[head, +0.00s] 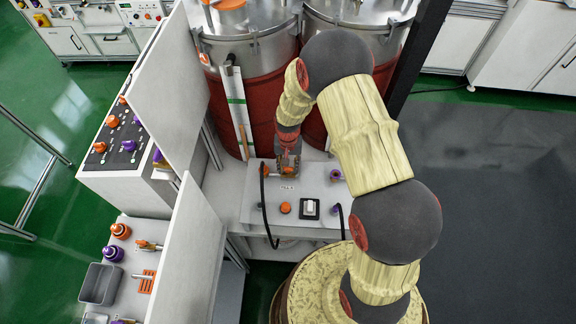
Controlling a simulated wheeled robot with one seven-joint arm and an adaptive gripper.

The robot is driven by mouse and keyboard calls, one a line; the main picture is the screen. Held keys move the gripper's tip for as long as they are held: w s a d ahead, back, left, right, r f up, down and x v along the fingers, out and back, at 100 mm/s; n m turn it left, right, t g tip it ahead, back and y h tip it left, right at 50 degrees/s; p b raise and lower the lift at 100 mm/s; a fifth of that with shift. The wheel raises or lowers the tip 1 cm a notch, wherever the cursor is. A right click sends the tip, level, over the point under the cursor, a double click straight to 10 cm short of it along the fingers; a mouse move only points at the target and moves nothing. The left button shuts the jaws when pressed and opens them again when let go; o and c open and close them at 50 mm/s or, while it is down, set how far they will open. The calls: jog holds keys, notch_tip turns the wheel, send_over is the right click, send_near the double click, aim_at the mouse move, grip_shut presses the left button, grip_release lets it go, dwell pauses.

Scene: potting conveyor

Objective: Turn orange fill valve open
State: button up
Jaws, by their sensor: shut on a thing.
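The orange fill valve (288,171) sits on the white panel (263,194), towards its upper left in the head view. My gripper (288,164) reaches down from above and is shut on the valve, with a finger on each side. The gripper covers much of the valve, so I cannot tell how far it is turned. A brassy fitting shows beside the fingers.
An orange button (285,207), a white switch (310,208) and a purple knob (335,175) are on the same panel. A black hose (265,205) curves down at its left. Red drums (250,95) stand behind; upright white boards (190,250) stand at left.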

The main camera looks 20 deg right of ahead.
jog(key=o, duration=1.2)
jog(key=shift+c, duration=0.2)
notch_tip(320, 180, up, 12)
dwell(0.4)
